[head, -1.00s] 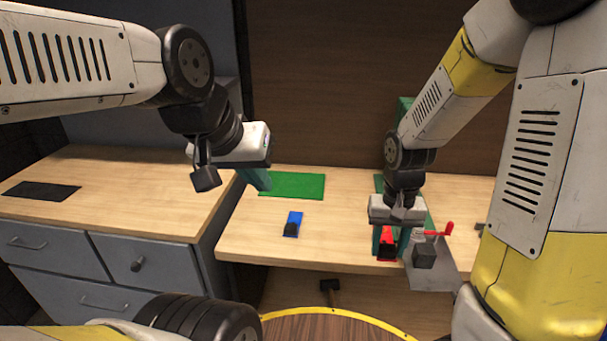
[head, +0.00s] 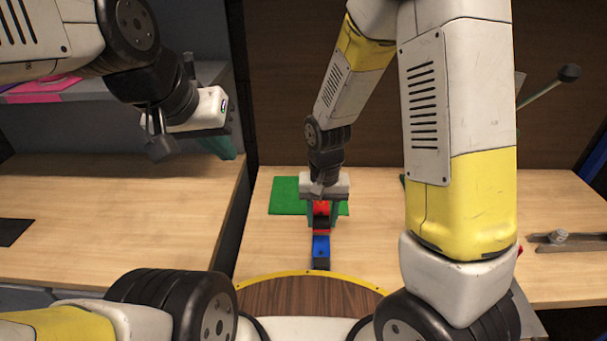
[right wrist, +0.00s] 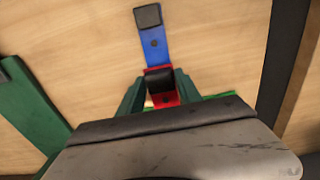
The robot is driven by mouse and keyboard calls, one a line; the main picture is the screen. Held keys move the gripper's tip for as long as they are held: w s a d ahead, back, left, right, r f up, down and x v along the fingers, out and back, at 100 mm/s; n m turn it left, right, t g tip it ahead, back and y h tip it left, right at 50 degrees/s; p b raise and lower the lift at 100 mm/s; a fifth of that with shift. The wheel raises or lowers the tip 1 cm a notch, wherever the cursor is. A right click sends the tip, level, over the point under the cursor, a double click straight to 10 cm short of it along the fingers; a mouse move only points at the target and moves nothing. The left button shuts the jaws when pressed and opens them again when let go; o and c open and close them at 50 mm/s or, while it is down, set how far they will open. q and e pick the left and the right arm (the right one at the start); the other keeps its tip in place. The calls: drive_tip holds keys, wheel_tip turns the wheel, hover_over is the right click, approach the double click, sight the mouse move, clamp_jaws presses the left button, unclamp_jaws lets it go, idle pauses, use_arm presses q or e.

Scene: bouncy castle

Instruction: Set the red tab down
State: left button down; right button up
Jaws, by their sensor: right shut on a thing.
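The red tab (head: 321,209) has a black block on it and is held between the fingers of my right gripper (head: 322,218), over or at the front part of the green mat (head: 286,195). In the right wrist view the red tab (right wrist: 163,98) lies in line with the blue tab (right wrist: 154,47), its end meeting or overlapping the blue one's. I cannot tell whether the red tab touches the surface below. The blue tab (head: 320,247) lies on the wooden table in front. My left gripper (head: 222,146) hangs away at the left, its fingers overlapping in view.
The wooden table (head: 270,238) is clear around the two tabs. A grey metal fixture (head: 562,240) stands at the right. A black flat piece (head: 12,231) lies on the left counter (head: 110,205). A pink item (head: 45,88) rests on the shelf above.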

drive_tip(key=w+a, duration=0.1)
drive_tip(key=w, duration=0.3)
drive_tip(key=w+a+f, duration=0.1)
drive_tip(key=w, duration=0.4)
drive_tip(key=w+a, duration=0.1)
drive_tip(key=w, duration=0.4)
drive_tip(key=shift+a+f, duration=0.15)
drive_tip(key=shift+f, duration=1.8)
drive_tip(key=o, duration=1.4)
drive_tip(key=shift+f, duration=0.15)
drive_tip(key=shift+c, duration=0.2)
wheel_tip(320, 180, up, 12)
drive_tip(key=s+d+r+t+y, duration=0.1)
drive_tip(key=s+d+r, duration=0.3)
drive_tip(key=r, duration=0.3)
drive_tip(key=s+d+r+t+y, duration=0.1)
drive_tip(key=s+d+r, duration=0.3)
drive_tip(key=r, duration=0.3)
drive_tip(key=s+d+r+t, duration=0.2)
drive_tip(key=s+d, duration=0.1)
drive_tip(key=s, duration=0.5)
drive_tip(key=s+d+r+t, duration=0.2)
drive_tip(key=s+d+r, duration=0.1)
drive_tip(key=s, duration=0.5)
drive_tip(key=shift+r+n, duration=0.25)
drive_tip(key=shift+n, duration=0.05)
